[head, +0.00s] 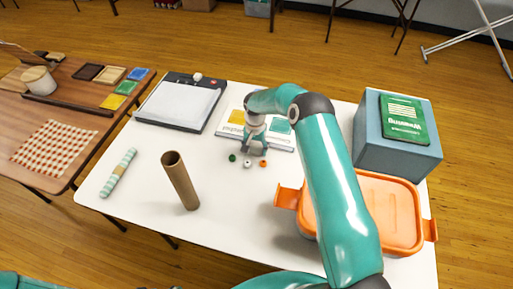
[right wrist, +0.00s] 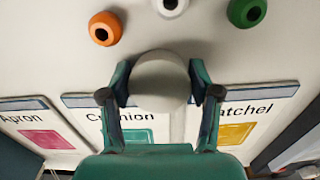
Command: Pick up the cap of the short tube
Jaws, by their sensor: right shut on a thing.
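My right gripper (head: 252,147) is over the middle of the white table, at the front edge of a labelled card. In the right wrist view, its two fingers (right wrist: 160,90) are shut on a pale grey, rounded thing (right wrist: 160,72), which looks like the cap. In the head view the held thing is mostly hidden by the gripper. A brown cardboard tube (head: 181,182) stands on the table to the left, its top open. I cannot tell whether it is the short tube. My left gripper is not in view.
Green (head: 232,158), white (head: 247,164) and orange (head: 264,163) small pieces lie by the gripper. The card (head: 229,131) reads Apron, Cushion, Satchel. A light pad (head: 178,106), striped roll (head: 119,172), orange-lidded box (head: 386,215) and blue-grey box (head: 378,158) stand around.

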